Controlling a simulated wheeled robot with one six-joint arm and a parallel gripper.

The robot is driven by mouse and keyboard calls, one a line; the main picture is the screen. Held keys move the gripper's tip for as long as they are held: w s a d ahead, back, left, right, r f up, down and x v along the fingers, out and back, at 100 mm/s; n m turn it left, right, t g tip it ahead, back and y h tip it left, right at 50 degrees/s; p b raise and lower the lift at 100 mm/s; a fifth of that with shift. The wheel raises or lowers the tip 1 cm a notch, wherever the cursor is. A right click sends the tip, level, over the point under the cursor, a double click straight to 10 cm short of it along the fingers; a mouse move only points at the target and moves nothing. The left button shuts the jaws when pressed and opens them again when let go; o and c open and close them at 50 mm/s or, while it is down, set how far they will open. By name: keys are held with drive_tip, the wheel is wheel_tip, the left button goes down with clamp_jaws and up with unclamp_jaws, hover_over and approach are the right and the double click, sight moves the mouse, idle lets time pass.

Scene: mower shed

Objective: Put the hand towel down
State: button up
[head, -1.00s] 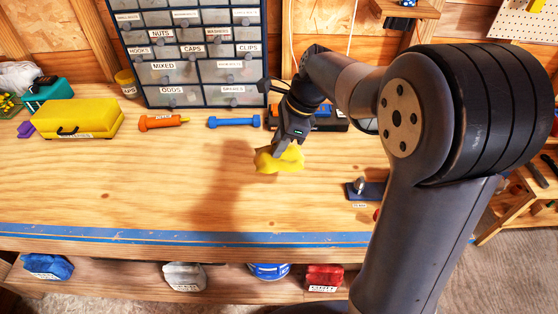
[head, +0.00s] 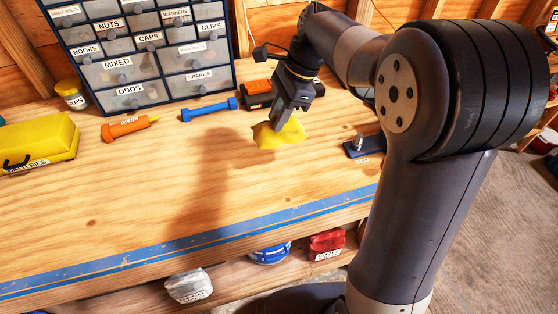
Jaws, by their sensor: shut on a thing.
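The hand towel is a crumpled yellow cloth (head: 281,135) in the head view. My gripper (head: 283,119) points down and is shut on it. The towel hangs from the fingertips over the wooden workbench (head: 130,190). A shadow lies on the bench to the left of it. I cannot tell whether the towel's lower edge touches the bench top. The fingertips are partly hidden by the cloth.
A drawer cabinet (head: 141,62) stands at the back. Near it lie a blue dumbbell-shaped thing (head: 209,109), an orange tool (head: 129,127) and a yellow batteries case (head: 38,140). A dark metal fixture (head: 362,146) is right of the towel. The bench's front middle is clear.

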sight(293, 118)
wheel_tip(293, 118, down, 10)
drive_tip(key=shift+r+p, duration=0.1)
drive_tip(key=shift+p, duration=0.2)
drive_tip(key=shift+f, duration=0.2)
drive_tip(key=o, duration=1)
drive_tip(key=shift+c, duration=0.2)
drive_tip(key=v, duration=1.2)
drive_tip(key=shift+d+r, duration=0.15)
